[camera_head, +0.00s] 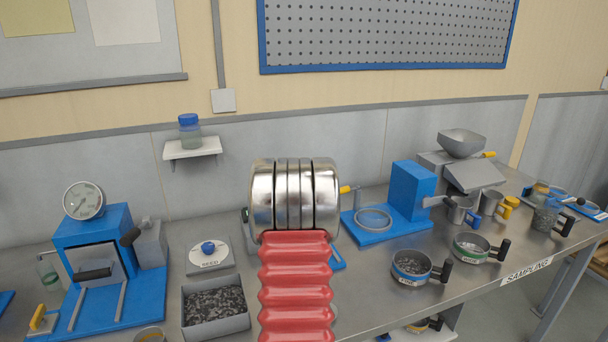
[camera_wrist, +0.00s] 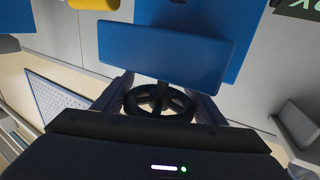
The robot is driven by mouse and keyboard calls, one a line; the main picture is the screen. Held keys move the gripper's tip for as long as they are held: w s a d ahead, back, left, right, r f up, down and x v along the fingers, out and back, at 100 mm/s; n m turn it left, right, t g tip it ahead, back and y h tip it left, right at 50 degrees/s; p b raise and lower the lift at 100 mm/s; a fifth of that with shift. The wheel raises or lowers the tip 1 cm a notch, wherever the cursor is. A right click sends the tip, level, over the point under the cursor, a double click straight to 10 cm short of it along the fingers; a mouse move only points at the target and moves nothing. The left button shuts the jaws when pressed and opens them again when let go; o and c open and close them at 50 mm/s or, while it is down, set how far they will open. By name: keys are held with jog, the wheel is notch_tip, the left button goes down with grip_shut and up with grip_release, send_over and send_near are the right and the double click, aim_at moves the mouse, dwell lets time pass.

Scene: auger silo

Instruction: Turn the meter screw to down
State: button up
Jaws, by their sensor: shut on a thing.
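In the wrist view a black handwheel (camera_wrist: 160,114), which looks like the meter screw, sits on a dark shaft below a blue block (camera_wrist: 190,52). My gripper (camera_wrist: 160,100) has a finger on either side of the wheel and is shut on it. Any mark for the screw's position cannot be seen. In the head view my silver and red arm covers the gripper, the wheel and most of that device. Only a yellow handle (camera_head: 345,189) and a bit of blue base (camera_head: 338,262) show beside my arm.
A blue press with a gauge (camera_head: 83,200) stands at the left. A grey tray of dark grains (camera_head: 215,305) and a small blue-knobbed plate (camera_head: 209,252) lie left of my arm. A blue stand (camera_head: 412,190) and several handled cups stand to the right.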

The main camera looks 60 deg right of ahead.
jog(key=shift+w+a+r+n+t+y, duration=0.15)
jog(key=shift+n+t+y, duration=0.15)
jog(key=shift+n+t, duration=0.25)
jog(key=shift+w+d+f+n+t+y, duration=0.15)
jog(key=shift+n+t+y, duration=0.2)
jog(key=shift+t, duration=0.4)
jog(key=o, duration=1.1)
jog(key=shift+a, duration=0.1)
jog(key=shift+a, duration=0.1)
jog(key=v, duration=1.3)
jog(key=shift+s+a+f, duration=0.1)
jog(key=shift+s+a, duration=0.05)
jog(key=shift+a, duration=0.15)
